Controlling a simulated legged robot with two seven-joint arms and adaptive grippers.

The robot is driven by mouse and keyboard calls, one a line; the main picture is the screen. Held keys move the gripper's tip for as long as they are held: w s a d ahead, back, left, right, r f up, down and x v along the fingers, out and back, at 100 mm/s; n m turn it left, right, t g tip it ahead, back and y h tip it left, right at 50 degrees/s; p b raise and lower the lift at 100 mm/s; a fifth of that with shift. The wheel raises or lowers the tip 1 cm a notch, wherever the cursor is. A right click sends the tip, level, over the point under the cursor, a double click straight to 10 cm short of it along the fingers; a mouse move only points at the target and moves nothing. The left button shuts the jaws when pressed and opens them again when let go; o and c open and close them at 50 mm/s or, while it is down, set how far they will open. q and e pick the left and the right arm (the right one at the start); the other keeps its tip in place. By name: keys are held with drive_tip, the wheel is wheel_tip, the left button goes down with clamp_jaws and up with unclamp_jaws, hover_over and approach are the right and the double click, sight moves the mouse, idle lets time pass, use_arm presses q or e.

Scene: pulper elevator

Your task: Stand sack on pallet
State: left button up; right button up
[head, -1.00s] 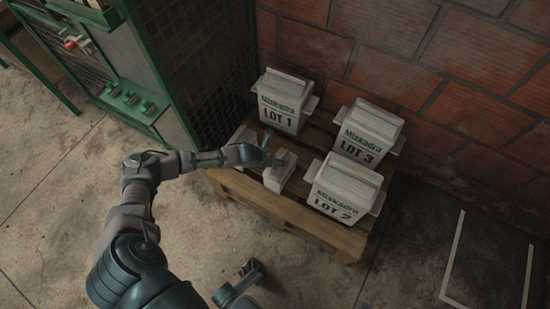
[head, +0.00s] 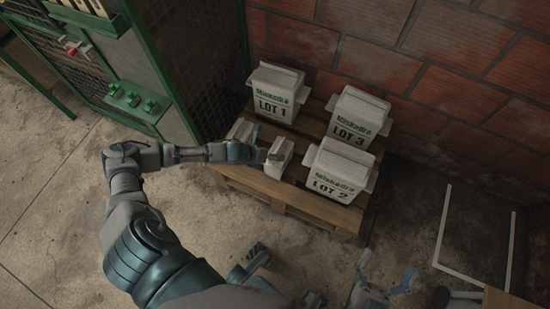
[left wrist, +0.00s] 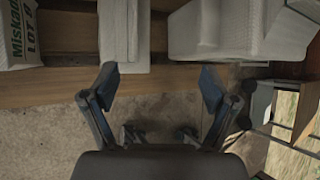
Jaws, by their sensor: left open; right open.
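A pale, low sack (head: 281,158) lies at the front left of the wooden pallet (head: 270,197); my left forearm and hand partly hide it. A white part (head: 240,130) shows behind the forearm, perhaps of the same sack. Three sacks stand upright: LOT 1 (head: 277,95), LOT 3 (head: 357,118) and LOT 2 (head: 337,172). My left gripper (head: 262,153) is over the low sack; contact is unclear. In the left wrist view its fingers (left wrist: 157,88) are open, with white sack surfaces (left wrist: 235,28) ahead. My right gripper (head: 386,278) is open and empty at the lower right.
A green-framed cabinet (head: 150,70) with mesh sides and a control panel stands left of the pallet. A brick wall (head: 440,90) closes the back. A pale metal frame (head: 475,235) stands at right. Bare floor lies left of and before the pallet.

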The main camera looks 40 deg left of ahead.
use_arm(q)
drive_tip(key=s+d+r+n+t+h, duration=0.1)
drive_tip(key=s+d+r+n+h, duration=0.15)
drive_tip(key=d, duration=0.55)
drive_tip(key=s+d+r+n+t+h, duration=0.2)
drive_tip(key=d+r+n+h, duration=0.15)
drive_tip(key=d, duration=0.45)
drive_tip(key=s+d+r+n+t+h, duration=0.1)
drive_tip(key=s+d+r+n+h, duration=0.15)
drive_tip(key=d, duration=0.65)
drive_tip(key=s+d+r+n+t, duration=0.1)
drive_tip(key=s+r+n+t, duration=0.2)
drive_tip(key=r+n+t, duration=0.6)
drive_tip(key=s+a+r+n+t+y, duration=0.1)
drive_tip(key=s+a+r+n+y, duration=0.1)
drive_tip(key=r+n, duration=0.4)
drive_tip(key=s+a+r+n+t+y, duration=0.2)
drive_tip(key=s+a+r+n+y, duration=0.1)
drive_tip(key=a+r+n+y, duration=0.1)
wheel_tip(320, 180, up, 2)
drive_tip(key=a+n, duration=0.1)
drive_tip(key=n, duration=0.2)
drive_tip(key=shift+s+a, duration=0.15)
drive_tip(key=shift+a, duration=0.25)
drive_tip(key=shift+d, duration=0.2)
